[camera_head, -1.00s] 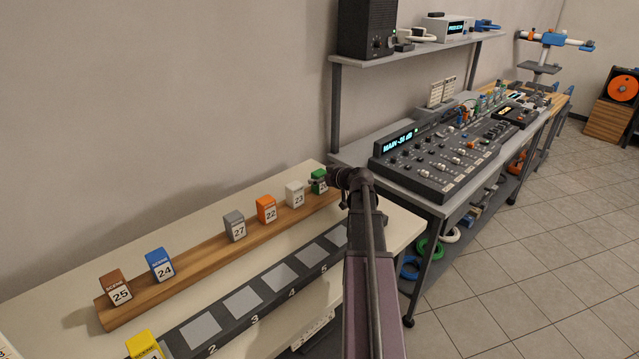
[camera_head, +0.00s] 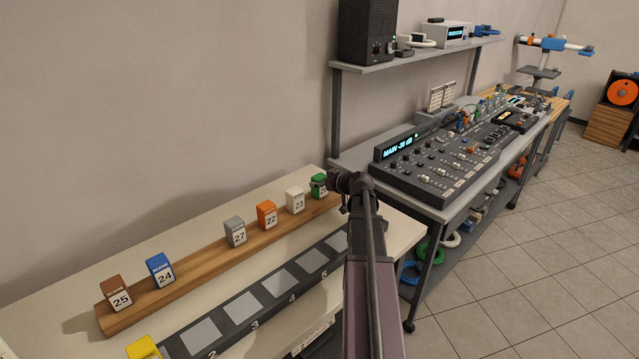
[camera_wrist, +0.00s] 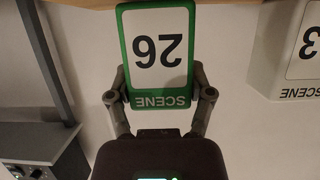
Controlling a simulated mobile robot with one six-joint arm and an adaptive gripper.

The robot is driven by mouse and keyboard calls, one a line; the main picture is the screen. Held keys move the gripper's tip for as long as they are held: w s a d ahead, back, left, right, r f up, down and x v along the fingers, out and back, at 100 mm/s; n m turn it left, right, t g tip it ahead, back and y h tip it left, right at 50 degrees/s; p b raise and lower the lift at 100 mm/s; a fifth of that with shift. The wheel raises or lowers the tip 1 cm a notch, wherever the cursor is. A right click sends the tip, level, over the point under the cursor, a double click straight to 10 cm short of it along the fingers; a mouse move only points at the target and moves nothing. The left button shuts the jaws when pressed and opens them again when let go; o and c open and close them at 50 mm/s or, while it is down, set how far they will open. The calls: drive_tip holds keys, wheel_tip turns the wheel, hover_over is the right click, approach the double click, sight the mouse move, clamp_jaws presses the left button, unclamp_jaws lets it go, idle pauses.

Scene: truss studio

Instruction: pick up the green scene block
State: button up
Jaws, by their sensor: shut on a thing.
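The green scene block (camera_wrist: 157,97) is marked 26 and appears upside down in the wrist view. My gripper (camera_wrist: 159,93) has a finger on each side of it and is shut on it. In the head view the green block (camera_head: 318,184) is at the right end of the wooden rail (camera_head: 190,277), partly hidden by my arm. I cannot tell whether it still touches the rail.
A white block 23 (camera_head: 295,200) stands close to the left of the green one. Orange (camera_head: 267,214), grey (camera_head: 235,231), blue (camera_head: 160,269) and brown (camera_head: 118,292) blocks stand further left. A dark slotted strip (camera_head: 222,344) lies in front. A mixer desk (camera_head: 440,165) is at right.

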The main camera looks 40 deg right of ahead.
sight(320, 177)
drive_tip(key=shift+r+p, duration=1.55)
drive_tip(key=shift+r, duration=0.2)
drive_tip(key=s+d+r+p, duration=0.1)
drive_tip(key=s, duration=1.5)
drive_tip(key=shift+d, duration=0.35)
